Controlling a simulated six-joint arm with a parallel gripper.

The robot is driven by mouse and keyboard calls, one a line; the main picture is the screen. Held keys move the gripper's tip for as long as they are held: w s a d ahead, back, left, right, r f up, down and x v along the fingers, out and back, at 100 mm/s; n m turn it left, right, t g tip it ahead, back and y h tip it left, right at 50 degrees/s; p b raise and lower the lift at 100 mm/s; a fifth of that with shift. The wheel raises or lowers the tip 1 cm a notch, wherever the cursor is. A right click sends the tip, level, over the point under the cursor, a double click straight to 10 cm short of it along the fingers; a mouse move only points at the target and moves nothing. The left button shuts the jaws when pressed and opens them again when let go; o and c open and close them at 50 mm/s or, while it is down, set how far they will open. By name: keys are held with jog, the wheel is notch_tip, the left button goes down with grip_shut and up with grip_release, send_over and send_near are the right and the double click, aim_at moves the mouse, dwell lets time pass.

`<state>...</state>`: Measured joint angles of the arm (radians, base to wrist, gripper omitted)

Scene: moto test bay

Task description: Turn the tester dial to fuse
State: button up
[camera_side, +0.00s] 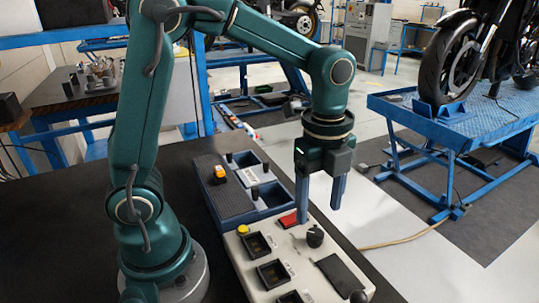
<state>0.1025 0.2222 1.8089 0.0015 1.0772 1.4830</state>
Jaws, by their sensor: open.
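The tester appears to be the pale panel (288,255) on the dark bench top. A round black knob (314,237) stands up near its back right edge and looks like the dial. Its pointer and any labels around it are too small to read. My gripper (320,208) points down above the back of the panel, with its two blue fingers apart and nothing between them. The fingertips look higher than the knob and behind it in the picture. I cannot tell the exact gap.
The panel also carries a red part (289,219), a yellow button (243,230), dark square sockets and a dark plate (342,274). A blue tray (272,213) with a yellow-orange item (247,175) lies behind. A motorcycle stands on a blue lift (390,108) at right.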

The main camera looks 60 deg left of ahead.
aim_at(316, 233)
jog(key=shift+f, duration=2.8)
grip_shut()
